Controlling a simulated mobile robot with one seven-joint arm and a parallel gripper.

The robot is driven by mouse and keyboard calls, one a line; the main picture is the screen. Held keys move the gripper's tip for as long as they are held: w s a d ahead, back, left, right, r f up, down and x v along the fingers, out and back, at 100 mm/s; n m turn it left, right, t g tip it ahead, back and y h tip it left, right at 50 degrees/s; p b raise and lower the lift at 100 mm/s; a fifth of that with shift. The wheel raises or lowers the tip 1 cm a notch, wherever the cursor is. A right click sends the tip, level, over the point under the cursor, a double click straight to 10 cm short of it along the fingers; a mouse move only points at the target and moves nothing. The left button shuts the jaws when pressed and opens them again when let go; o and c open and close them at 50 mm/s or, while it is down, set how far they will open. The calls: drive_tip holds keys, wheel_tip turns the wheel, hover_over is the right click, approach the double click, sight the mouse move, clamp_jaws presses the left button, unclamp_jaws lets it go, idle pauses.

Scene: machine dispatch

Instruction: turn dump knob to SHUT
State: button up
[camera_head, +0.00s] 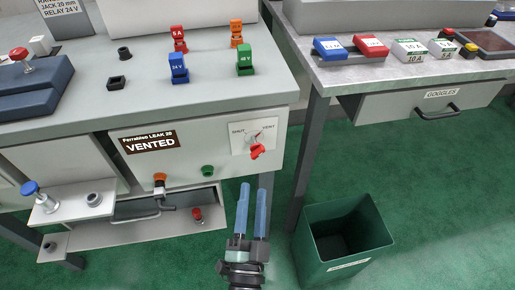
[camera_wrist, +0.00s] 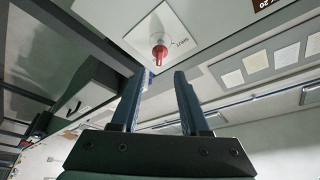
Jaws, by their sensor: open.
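The red dump knob (camera_head: 257,151) sits on a white plate (camera_head: 240,134) marked SHUT at left and VENT at right, on the front of the grey machine. Its pointer end appears turned toward VENT. My gripper (camera_head: 254,186) is open and empty, below and in front of the knob, with its two blue fingers apart. In the wrist view the knob (camera_wrist: 159,52) is beyond the fingertips (camera_wrist: 157,73), not between them. No contact with the knob shows.
A VENTED label (camera_head: 150,142) is left of the knob plate. A green bin (camera_head: 345,238) stands at lower right. A bench with a GOGGLES drawer (camera_head: 430,102) is at right.

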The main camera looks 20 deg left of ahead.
sight(257, 157)
drive_tip(key=x, duration=1)
drive_tip(key=shift+w+b, duration=0.25)
drive_tip(key=shift+b, duration=0.15)
clamp_jaws()
